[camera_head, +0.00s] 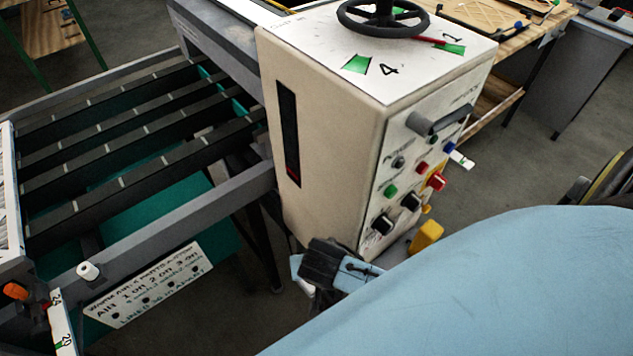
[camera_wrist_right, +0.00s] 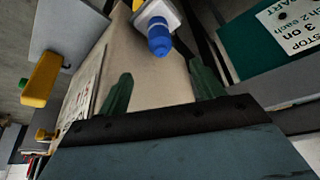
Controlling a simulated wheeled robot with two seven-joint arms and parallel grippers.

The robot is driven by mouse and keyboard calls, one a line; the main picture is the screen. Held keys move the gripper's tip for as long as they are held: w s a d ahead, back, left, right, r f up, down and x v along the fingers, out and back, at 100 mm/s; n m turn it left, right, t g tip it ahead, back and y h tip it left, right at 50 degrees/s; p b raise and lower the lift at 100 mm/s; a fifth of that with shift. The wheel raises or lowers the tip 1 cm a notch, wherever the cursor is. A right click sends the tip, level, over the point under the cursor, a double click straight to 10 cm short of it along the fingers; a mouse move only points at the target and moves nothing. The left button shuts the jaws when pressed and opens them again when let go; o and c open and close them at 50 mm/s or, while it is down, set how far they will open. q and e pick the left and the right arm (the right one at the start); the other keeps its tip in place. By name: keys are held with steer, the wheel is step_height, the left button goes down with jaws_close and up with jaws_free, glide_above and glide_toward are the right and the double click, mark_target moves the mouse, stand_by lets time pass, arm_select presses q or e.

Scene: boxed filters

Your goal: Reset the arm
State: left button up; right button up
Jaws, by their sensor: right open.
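My right arm (camera_head: 500,290), pale blue, fills the lower right of the head view. My right gripper (camera_head: 335,268) shows as a black and light blue part just in front of the base of the cream control box (camera_head: 325,120); its fingertips are hard to make out there. In the right wrist view the two dark green fingers of my right gripper (camera_wrist_right: 162,80) stand apart with nothing between them. A blue knob (camera_wrist_right: 160,38) on a pale fitting shows beyond the fingertips. I cannot tell the gap between gripper and box. My left gripper is not in view.
The control box carries buttons, knobs, a grey handle (camera_head: 440,120) and a black handwheel (camera_head: 383,14). A yellow part (camera_head: 426,236) sticks out low beside it. A slatted metal frame (camera_head: 130,95) with a lettered sign (camera_head: 147,284) stands left. Open floor (camera_head: 535,165) shows at right.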

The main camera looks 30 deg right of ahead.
steer(key=s+d+f+n+g+b, duration=0.1)
steer(key=s+f+b, duration=0.2)
steer(key=f, duration=0.5)
steer(key=s+d+f+n+y+b, duration=0.1)
steer(key=s+f+n+b, duration=0.1)
steer(key=f, duration=0.6)
steer(key=s+d+f+n+g+b, duration=0.1)
steer(key=s+f+b, duration=0.2)
steer(key=f, duration=0.6)
steer(key=s+d+f+n+g+y+b, duration=0.1)
steer(key=s+f+b, duration=0.5)
steer(key=s+f, duration=1.1)
steer(key=s+d+n, duration=0.1)
steer(key=s+n, duration=0.1)
steer(key=s, duration=0.1)
steer(key=shift+f+b, duration=0.3)
steer(key=shift+f, duration=0.1)
